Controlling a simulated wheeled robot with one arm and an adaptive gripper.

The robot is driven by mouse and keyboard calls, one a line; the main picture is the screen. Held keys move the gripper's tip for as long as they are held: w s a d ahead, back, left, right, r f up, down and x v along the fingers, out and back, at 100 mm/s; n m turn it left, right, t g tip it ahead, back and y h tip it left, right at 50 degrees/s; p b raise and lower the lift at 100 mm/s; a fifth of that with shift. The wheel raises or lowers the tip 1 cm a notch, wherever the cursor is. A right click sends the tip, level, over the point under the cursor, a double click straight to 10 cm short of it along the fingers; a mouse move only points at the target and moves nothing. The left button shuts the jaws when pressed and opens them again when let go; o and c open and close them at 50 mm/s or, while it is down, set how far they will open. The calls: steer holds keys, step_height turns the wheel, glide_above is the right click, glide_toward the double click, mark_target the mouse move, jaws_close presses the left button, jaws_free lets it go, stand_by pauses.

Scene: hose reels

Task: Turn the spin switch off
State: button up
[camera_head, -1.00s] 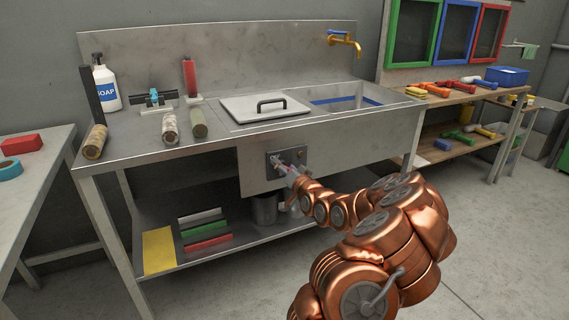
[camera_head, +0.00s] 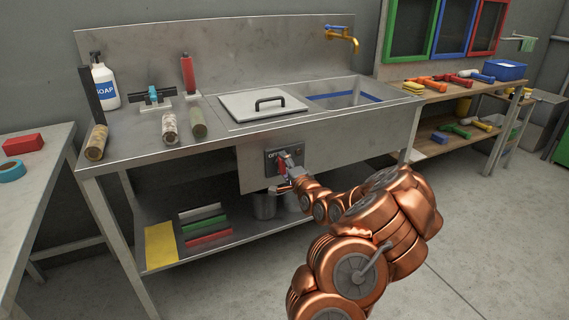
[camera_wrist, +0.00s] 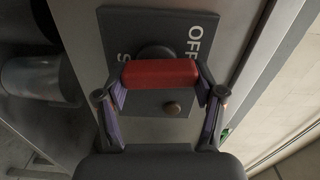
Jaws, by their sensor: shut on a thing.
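The spin switch is a dark plate (camera_wrist: 181,28) with white lettering, on the front panel of the sink unit. In the wrist view "OFF" reads along one side, and an "S" shows at the left, with the rest hidden. Its red handle (camera_wrist: 160,72) lies between my fingers, over a dark round hub. My gripper (camera_wrist: 160,82) is shut on the red handle, one finger at each end. In the head view the switch plate (camera_head: 271,158) is partly covered by my gripper (camera_head: 284,170), and "OF" shows at its upper left.
The metal sink unit has a lidded basin (camera_head: 262,104) above the switch and a gold tap (camera_head: 343,40). A metal bucket (camera_head: 265,206) sits on the shelf below. The floor at right is clear.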

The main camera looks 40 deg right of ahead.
steer(key=shift+d+m, duration=0.1)
steer(key=shift+m, duration=0.4)
steer(key=o, duration=1.1)
steer(key=shift+o, duration=0.2)
steer(key=v, duration=1.2)
stand_by(0.4)
